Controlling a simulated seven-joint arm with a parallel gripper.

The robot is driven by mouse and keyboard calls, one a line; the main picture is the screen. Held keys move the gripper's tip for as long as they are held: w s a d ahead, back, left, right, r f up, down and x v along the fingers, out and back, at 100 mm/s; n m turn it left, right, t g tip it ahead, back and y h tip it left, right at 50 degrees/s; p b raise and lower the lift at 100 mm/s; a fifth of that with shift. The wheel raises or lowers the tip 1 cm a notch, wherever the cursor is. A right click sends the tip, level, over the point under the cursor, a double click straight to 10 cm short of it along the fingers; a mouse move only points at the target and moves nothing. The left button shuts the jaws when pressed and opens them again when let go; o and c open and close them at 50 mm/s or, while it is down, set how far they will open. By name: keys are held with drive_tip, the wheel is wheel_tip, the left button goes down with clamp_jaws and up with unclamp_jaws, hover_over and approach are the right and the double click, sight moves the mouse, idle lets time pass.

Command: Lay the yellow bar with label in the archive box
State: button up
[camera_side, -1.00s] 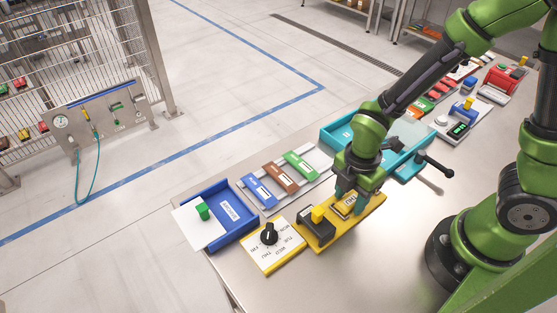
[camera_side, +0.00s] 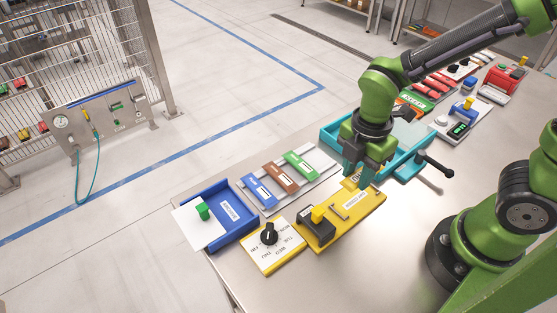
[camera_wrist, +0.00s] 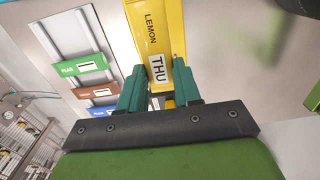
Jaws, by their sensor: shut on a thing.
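The yellow bar (camera_wrist: 155,35) has the word LEMON and a white THU label in the wrist view. My gripper (camera_wrist: 160,88) is shut on it with teal fingers. In the side view, my gripper (camera_side: 358,178) holds the bar (camera_side: 349,184) just above the far end of a yellow fixture (camera_side: 362,212); the fingers partly hide the bar. A blue open tray (camera_side: 246,231) with a white label, apparently the archive box, stands at the table's left. A white plate with a green knob (camera_side: 203,211) is at its left side.
A grey rack (camera_side: 322,165) with blue, brown and green bars lies between the tray and my gripper. A dial plate (camera_side: 270,250) is in front. A teal tray (camera_side: 333,134) is behind my gripper.

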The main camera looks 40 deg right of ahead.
sight(224, 204)
drive_tip(key=shift+a+r, duration=0.1)
drive_tip(key=shift+r, duration=0.55)
drive_tip(key=shift+s+a+f, duration=0.1)
drive_tip(key=shift+s+a, duration=0.1)
drive_tip(key=w+a+m, duration=0.2)
drive_tip(key=w+a, duration=0.2)
drive_tip(key=w+a+f+m, duration=0.1)
drive_tip(key=w+a, duration=0.3)
drive_tip(key=w+a+m, duration=0.2)
drive_tip(key=w+a, duration=0.1)
drive_tip(key=a, duration=0.1)
drive_tip(key=shift+w+a+f+m, duration=0.3)
drive_tip(key=shift+w+a, duration=0.05)
drive_tip(key=shift+w, duration=0.05)
drive_tip(key=w+a+r+m, duration=0.2)
drive_tip(key=w+a+m, duration=0.5)
drive_tip(key=m, duration=0.5)
drive_tip(key=f, duration=0.6)
drive_tip(key=a+f, duration=0.1)
drive_tip(key=f, duration=0.2)
drive_tip(key=shift+s+f, duration=0.35)
drive_tip(key=shift+f, duration=0.1)
